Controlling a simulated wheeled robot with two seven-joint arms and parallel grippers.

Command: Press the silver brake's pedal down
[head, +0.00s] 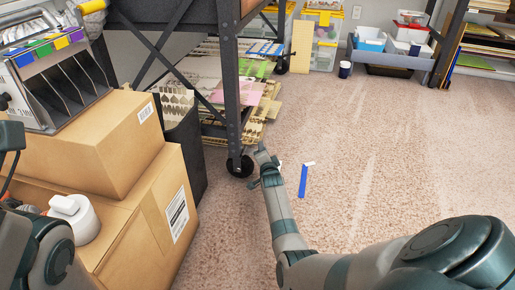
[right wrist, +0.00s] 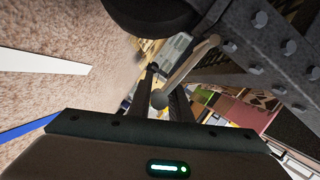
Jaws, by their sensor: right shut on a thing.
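A pale silver lever (right wrist: 188,70) with a rounded end shows in the right wrist view beside a dark caster wheel (right wrist: 150,12); it looks like the brake's pedal. My right gripper (right wrist: 160,88) has its fingers around the lever's rounded end and is shut on it. In the head view my right gripper (head: 262,155) is low by the caster wheel (head: 240,166) at the foot of the dark metal leg. The lever is too small and hidden there to make out. The lever slants up from the fingers toward the bolted bracket. My left gripper is out of view.
The bolted metal bracket (right wrist: 270,45) is close on the right in the wrist view. A blue strip with a white end (head: 304,180) is right of my right forearm. Cardboard boxes (head: 120,200) fill the left. Open carpet (head: 400,140) lies to the right.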

